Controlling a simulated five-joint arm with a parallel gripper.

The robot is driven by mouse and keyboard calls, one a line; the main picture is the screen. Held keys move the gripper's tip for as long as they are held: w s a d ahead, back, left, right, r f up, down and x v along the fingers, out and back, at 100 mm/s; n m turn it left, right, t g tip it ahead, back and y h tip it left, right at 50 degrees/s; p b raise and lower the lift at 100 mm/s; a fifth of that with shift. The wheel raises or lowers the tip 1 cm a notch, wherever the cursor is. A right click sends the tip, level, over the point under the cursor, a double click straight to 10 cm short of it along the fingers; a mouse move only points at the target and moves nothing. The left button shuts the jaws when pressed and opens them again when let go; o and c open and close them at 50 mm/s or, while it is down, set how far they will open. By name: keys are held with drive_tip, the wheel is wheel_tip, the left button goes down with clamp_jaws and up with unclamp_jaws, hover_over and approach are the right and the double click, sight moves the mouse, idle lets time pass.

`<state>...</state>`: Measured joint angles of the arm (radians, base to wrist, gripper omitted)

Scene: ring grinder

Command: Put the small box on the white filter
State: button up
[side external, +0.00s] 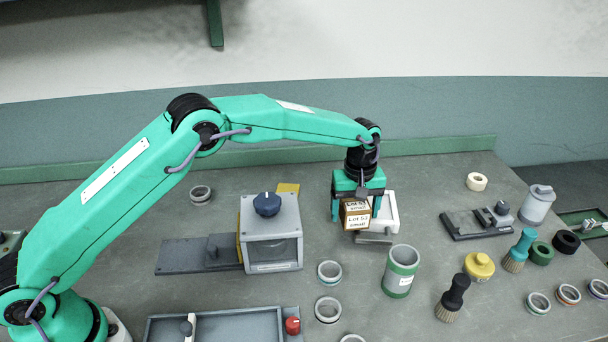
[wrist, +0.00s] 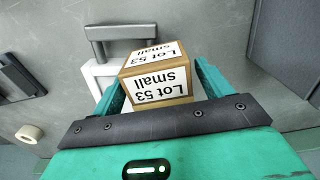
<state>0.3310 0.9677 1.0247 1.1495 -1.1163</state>
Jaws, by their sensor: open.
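The small box (side external: 355,215) is brown with white labels reading "Lot 53 small". My gripper (side external: 356,205) points down with its teal fingers on either side of the box. The jaws are open, with the box between them, as the wrist view (wrist: 158,82) of the box also shows. The white filter (side external: 391,214) is a white square frame with a grey handle, partly hidden by the box and gripper. In the wrist view, white filter edges (wrist: 92,76) show beside the box, which overlaps the filter. Whether the box's underside touches it is hidden.
A grey machine with a blue knob (side external: 267,204) stands left of my gripper. A grey-green cup (side external: 400,272) stands in front and to the right. A compartment tray (side external: 240,327) is at the front.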

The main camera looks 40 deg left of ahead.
sight(356, 202)
drive_tip(key=shift+r, duration=0.1)
wheel_tip(356, 202, up, 12)
drive_tip(key=shift+f, duration=0.1)
drive_tip(key=shift+r, duration=0.2)
idle(0.5)
drive_tip(key=shift+r, duration=0.1)
idle(0.4)
drive_tip(key=s+a+r+m+t, duration=0.3)
drive_tip(key=s+a+r+m, duration=0.1)
drive_tip(key=s+a+r, duration=1)
drive_tip(key=s+a+f+m+t, duration=0.1)
drive_tip(key=s+a+f+m, duration=0.1)
drive_tip(key=s, duration=0.9)
drive_tip(key=s+a+f+m+t, duration=0.1)
drive_tip(key=s+a+f+m, duration=0.2)
drive_tip(key=s, duration=0.8)
drive_tip(key=shift+a+f+t, duration=0.3)
drive_tip(key=shift+a+f, duration=0.25)
drive_tip(key=shift+f, duration=0.05)
